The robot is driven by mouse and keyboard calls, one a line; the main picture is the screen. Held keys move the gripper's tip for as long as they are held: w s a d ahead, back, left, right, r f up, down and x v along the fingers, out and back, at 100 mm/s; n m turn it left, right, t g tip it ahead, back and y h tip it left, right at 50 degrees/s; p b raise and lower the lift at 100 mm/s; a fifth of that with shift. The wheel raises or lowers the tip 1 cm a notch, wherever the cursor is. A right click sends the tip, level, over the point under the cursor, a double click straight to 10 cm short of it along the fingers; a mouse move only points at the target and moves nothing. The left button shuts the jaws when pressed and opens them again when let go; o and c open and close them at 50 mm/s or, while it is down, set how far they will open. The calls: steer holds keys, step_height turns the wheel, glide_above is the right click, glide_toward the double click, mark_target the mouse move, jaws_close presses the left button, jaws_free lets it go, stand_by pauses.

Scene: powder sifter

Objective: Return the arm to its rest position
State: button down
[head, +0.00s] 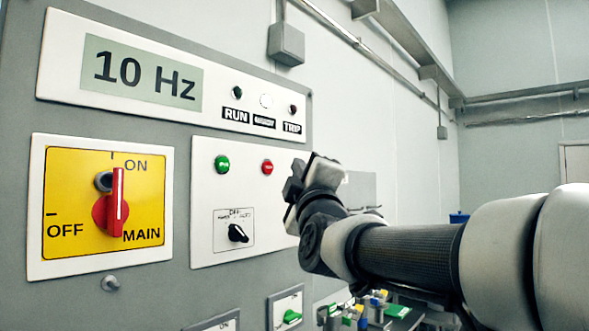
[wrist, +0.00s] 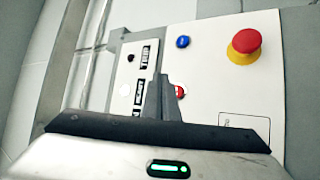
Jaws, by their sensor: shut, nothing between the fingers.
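My arm (head: 410,250) reaches in from the right in the head view. My gripper (head: 296,185) is at the right edge of the control panel, near the red button (head: 267,167). In the wrist view my gripper's fingers (wrist: 163,92) are shut together with nothing between them. They point at the panel and partly cover the red button (wrist: 179,91). I cannot tell the exact gap between fingertips and panel, or whether they touch.
The panel holds a "10 Hz" display (head: 145,75), a red main switch handle (head: 117,200) upright toward ON, a green button (head: 222,163) and a black selector (head: 238,233). A red emergency stop (wrist: 245,45) shows in the wrist view. Small coloured items (head: 365,312) lie below the arm.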

steer(key=s+d+f+m+g+h+p, duration=0.1)
steer(key=s+d+f+m+g+p, duration=0.2)
steer(key=f, duration=0.4)
steer(key=s+d+f+m+g+p, duration=0.2)
steer(key=s+d+f+m+g, duration=0.25)
steer(key=f, duration=0.35)
steer(key=s+d+f+m+g+h+p, duration=0.1)
steer(key=s+d+f+m+g, duration=0.3)
steer(key=s+f, duration=0.5)
steer(key=s+d+f+m+g+h+p, duration=0.1)
steer(key=s+d+f+m+g, duration=0.3)
steer(key=s+f, duration=0.5)
steer(key=s+m+g+h, duration=0.1)
steer(key=s, duration=0.3)
steer(key=shift+d+f+h+p, duration=0.2)
steer(key=shift+f+h+p, duration=0.2)
